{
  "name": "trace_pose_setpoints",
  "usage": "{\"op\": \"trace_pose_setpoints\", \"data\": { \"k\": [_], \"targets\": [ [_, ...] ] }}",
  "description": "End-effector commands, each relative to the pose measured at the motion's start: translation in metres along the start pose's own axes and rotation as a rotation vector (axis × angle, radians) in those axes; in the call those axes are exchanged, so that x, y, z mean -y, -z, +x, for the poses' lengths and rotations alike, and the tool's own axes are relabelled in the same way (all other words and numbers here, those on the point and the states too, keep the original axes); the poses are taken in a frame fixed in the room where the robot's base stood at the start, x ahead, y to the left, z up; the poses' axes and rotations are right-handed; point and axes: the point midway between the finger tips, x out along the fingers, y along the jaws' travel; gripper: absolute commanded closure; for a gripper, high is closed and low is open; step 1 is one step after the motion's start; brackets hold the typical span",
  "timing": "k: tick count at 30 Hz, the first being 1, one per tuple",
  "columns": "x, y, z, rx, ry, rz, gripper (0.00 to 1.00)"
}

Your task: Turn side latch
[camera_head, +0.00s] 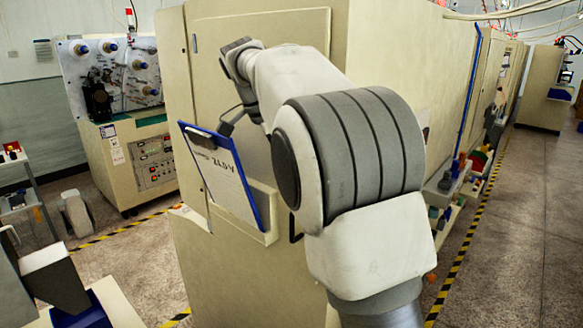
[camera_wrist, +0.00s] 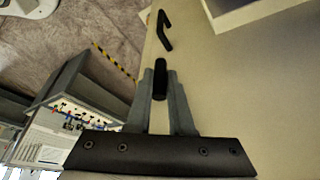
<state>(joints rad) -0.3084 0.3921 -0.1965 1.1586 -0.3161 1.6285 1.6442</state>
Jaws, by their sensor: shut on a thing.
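The side latch is a small black handle (camera_wrist: 160,80) on the cream cabinet face in the wrist view. My gripper (camera_wrist: 161,77) has its two grey fingers closed on either side of this handle, near the fingertips. A second black bent handle (camera_wrist: 165,30) sits further up in that view, apart from my fingers. In the head view my arm reaches to the cream cabinet (camera_head: 265,30). My fingertips and the held latch cannot be made out there.
A machine with spools (camera_head: 110,75) stands to the left. A black hook (camera_head: 294,233) sits at the lower front. The right aisle floor (camera_head: 500,230) is clear.

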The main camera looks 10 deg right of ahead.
Motion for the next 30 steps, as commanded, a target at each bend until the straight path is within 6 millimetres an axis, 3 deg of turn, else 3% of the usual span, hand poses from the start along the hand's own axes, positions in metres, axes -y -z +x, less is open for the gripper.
{"op": "trace_pose_setpoints", "data": {
  "k": [15,16,17,30],
  "targets": [
    [0.0002,0.0004,-0.0001,-0.011,-0.014,-0.006,1.00],
    [0.0002,0.0003,-0.0001,-0.011,-0.014,-0.006,0.75],
    [0.0002,0.0003,-0.0001,-0.011,-0.014,-0.006,0.69],
    [-0.0011,0.0024,-0.0019,-0.009,-0.012,-0.005,0.68]
  ]
}}
